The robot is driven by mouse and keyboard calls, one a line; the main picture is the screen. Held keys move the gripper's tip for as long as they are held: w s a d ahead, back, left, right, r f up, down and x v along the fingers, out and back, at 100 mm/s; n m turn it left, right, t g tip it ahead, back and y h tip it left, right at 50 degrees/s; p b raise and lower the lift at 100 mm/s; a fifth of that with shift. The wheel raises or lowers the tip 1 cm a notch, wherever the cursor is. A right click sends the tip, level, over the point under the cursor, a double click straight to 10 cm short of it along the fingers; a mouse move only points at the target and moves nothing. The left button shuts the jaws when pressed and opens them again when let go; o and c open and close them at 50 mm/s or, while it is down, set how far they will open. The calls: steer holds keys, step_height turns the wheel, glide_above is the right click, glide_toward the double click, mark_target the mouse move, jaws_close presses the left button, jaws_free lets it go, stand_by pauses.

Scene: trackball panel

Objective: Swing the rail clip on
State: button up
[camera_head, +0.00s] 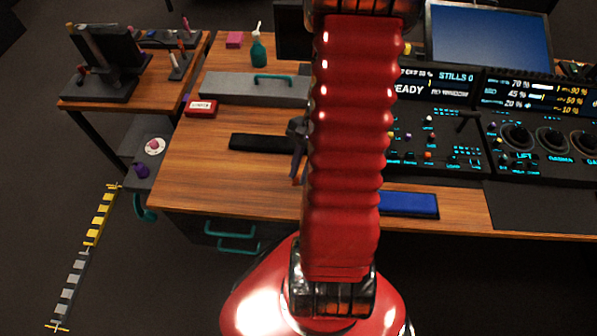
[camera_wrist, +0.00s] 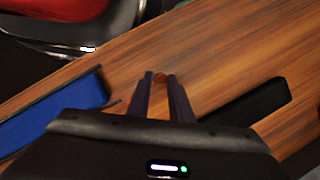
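I cannot pick out a rail clip with certainty in either view. My gripper (camera_head: 297,181) hangs over the wooden desk, just left of my red arm, pointing down past the right end of a black pad. In the wrist view my gripper (camera_wrist: 161,76) shows two dark fingers with a narrow gap between them. A small reddish-brown round thing (camera_wrist: 160,78) shows between the fingertips. I cannot tell whether it is held or lies beyond them. My arm hides the middle of the desk in the head view.
A black pad (camera_head: 262,142) and a blue pad (camera_head: 408,204) lie on the desk (camera_head: 230,180). The control console (camera_head: 460,140) fills the right.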

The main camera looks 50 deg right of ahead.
jaws_close()
steer(key=shift+a, duration=0.25)
steer(key=shift+d, duration=0.2)
